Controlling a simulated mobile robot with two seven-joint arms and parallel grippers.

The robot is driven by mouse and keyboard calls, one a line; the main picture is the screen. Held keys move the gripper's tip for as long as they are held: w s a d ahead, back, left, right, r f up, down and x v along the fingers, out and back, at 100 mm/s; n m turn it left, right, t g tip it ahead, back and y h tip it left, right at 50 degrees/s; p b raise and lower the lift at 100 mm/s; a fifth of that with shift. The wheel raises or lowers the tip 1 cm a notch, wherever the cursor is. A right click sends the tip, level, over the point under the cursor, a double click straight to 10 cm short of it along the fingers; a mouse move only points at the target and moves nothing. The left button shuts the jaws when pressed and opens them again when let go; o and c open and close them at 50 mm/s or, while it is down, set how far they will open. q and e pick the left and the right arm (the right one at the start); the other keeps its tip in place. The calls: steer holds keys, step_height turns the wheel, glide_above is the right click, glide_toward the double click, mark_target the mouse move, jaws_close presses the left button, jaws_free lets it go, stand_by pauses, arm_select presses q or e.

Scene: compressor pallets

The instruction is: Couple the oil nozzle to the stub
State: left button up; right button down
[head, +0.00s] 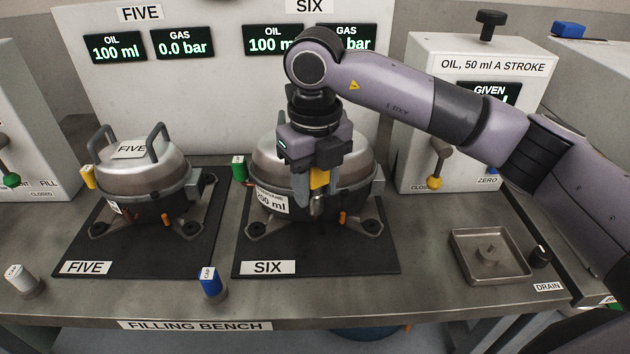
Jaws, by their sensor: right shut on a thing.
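Compressor six (356,183) stands on its black mat, a silver dome partly hidden behind my right arm. My right gripper (318,205) points down at the front of compressor six. It is shut on a yellow piece (319,178), which looks like the oil nozzle, mostly covered by the fingers. The stub under it is hidden by the gripper, so I cannot tell whether nozzle and stub touch. A green-capped fitting (239,168) is on the left side of compressor six. My left gripper is not in view.
Compressor five (150,180) stands on the left mat. A white cap (19,277) and a blue cap (210,283) stand near the bench's front edge. A metal drain tray (463,276) is at right. The oil dispenser (424,130) is behind my right arm.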

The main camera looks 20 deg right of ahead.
steer(key=shift+f, duration=0.2)
steer(key=c, duration=1)
jaws_free()
steer(key=o, duration=0.4)
steer(key=shift+r, duration=0.1)
steer(key=shift+o, duration=0.2)
steer(key=shift+d, duration=0.1)
step_height(320, 180, up, 6)
steer(key=shift+r+b, duration=0.1)
steer(key=shift+b, duration=0.2)
steer(key=shift+s+r, duration=0.1)
steer(key=shift+r, duration=0.4)
